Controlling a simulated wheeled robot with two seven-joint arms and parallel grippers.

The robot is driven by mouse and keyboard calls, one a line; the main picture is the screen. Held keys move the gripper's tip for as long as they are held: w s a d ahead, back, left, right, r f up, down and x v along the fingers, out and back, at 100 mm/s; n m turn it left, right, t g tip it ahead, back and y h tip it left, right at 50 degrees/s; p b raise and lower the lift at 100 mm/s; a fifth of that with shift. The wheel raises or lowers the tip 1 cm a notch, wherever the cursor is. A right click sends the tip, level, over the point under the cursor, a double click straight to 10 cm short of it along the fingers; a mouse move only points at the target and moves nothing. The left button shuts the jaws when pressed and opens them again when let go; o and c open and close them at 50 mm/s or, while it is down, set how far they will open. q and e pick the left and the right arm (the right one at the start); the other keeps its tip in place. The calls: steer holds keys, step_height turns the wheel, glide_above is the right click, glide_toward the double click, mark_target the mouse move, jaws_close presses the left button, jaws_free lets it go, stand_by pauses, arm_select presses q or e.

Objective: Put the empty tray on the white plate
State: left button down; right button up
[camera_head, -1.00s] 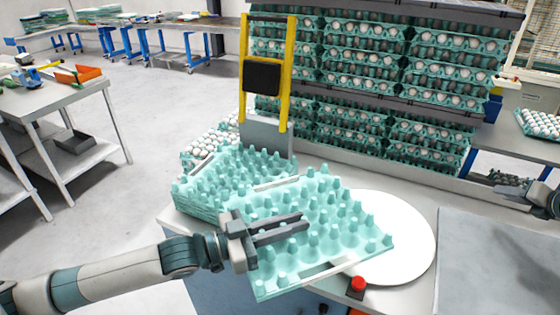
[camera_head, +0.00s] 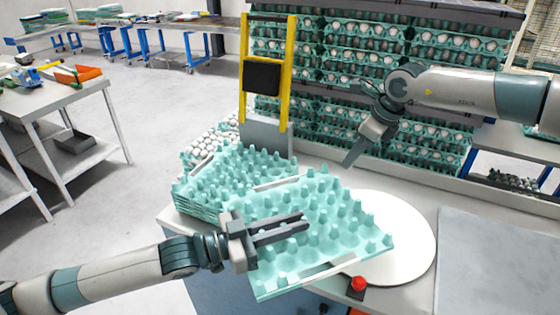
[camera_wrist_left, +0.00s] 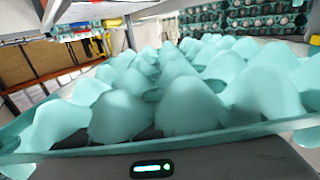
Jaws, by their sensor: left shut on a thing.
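My left gripper (camera_head: 275,228) is shut on the edge of an empty teal egg tray (camera_head: 335,215). The tray is tilted and overlaps the left part of the round white plate (camera_head: 405,240); I cannot tell whether it touches the plate. The tray's bumps fill the left wrist view (camera_wrist_left: 180,105). A stack of empty teal trays (camera_head: 215,180) stands to the left, behind the held tray. My right gripper (camera_head: 355,150) hangs above and behind the plate, pointing down; its fingers look close together, and whether it is open is unclear.
A red button (camera_head: 358,284) sits at the plate's front edge. A yellow-framed post (camera_head: 265,75) stands behind the stack. A rack of egg-filled trays (camera_head: 330,60) rises at the back. A grey flat surface (camera_head: 500,260) on the right is clear.

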steer(key=s+a+r+n+g+h, duration=0.1)
steer(key=s+a+r+n+h, duration=0.1)
steer(key=s+a+n, duration=0.3)
steer(key=s+a+r+n+h, duration=0.1)
steer(key=s+a+r, duration=0.2)
steer(key=a, duration=0.3)
steer(key=n+h, duration=0.3)
steer(key=n, duration=0.2)
glide_toward(295, 204)
steer(key=v, duration=0.3)
steer(key=shift+w+a+r, duration=0.1)
steer(key=shift+w+a, duration=0.05)
steer(key=shift+w, duration=0.1)
steer(key=x, duration=1.2)
steer(key=shift+s, duration=0.15)
jaws_close()
arm_select(q)
steer(key=c, duration=1.7)
jaws_free()
arm_select(e)
steer(key=shift+g, duration=0.3)
